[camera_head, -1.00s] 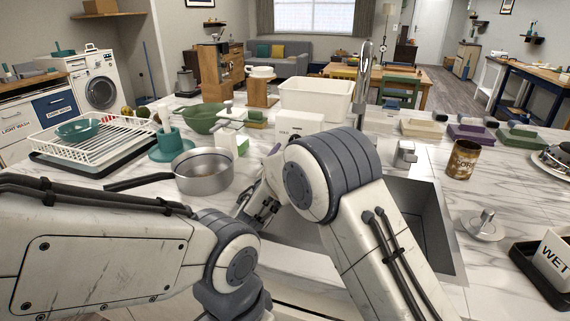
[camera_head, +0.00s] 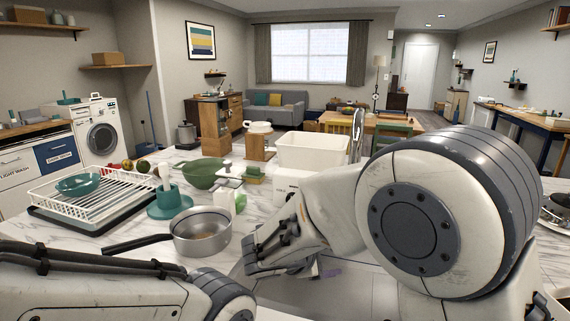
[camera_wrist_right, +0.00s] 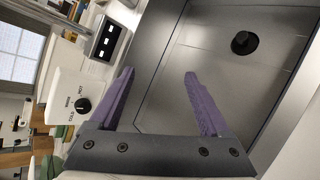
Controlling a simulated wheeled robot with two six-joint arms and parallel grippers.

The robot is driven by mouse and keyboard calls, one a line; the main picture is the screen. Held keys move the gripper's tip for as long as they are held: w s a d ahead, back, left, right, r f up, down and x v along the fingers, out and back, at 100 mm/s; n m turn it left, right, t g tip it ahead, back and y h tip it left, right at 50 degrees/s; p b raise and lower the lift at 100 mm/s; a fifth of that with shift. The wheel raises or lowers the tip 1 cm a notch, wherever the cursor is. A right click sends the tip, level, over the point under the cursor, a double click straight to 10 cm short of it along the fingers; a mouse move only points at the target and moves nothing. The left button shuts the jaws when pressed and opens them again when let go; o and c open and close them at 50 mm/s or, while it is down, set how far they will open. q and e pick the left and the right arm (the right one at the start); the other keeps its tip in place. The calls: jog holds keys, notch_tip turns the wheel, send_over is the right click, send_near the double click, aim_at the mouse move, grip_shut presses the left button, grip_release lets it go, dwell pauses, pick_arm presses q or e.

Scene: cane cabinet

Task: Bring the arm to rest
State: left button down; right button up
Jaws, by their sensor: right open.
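My right arm fills the right half of the head view, and its gripper (camera_head: 318,272) points down over the sink, mostly hidden behind its own wrist. In the right wrist view the purple fingers of my right gripper (camera_wrist_right: 158,88) are apart with nothing between them. The sink basin (camera_wrist_right: 215,65) with its dark drain lies beyond them. My left arm shows at the lower left of the head view; its gripper is out of the picture.
A saucepan (camera_head: 203,233) with a dark handle stands on the marble counter near my left arm. A dish rack (camera_head: 92,205), a green bowl (camera_head: 204,174) and a white tub (camera_head: 313,151) stand behind. A white box with a dial (camera_wrist_right: 68,95) is beside the sink.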

jog(key=s+m+g+y, duration=0.1)
jog(key=s, duration=0.4)
jog(key=s+m+g+y+p, duration=0.1)
jog(key=s+m+g, duration=0.1)
jog(key=s, duration=0.3)
jog(key=s+m+g+y+p, duration=0.1)
jog(key=s+g, duration=0.1)
jog(key=s, duration=0.3)
jog(key=shift+d+r, duration=0.15)
jog(key=s+a+r+m+g+y+p, duration=0.1)
jog(key=s+a+m+g+y+p, duration=0.2)
jog(key=s, duration=1.1)
jog(key=a+m+y, duration=0.2)
jog(key=y, duration=0.1)
jog(key=shift+a, duration=0.25)
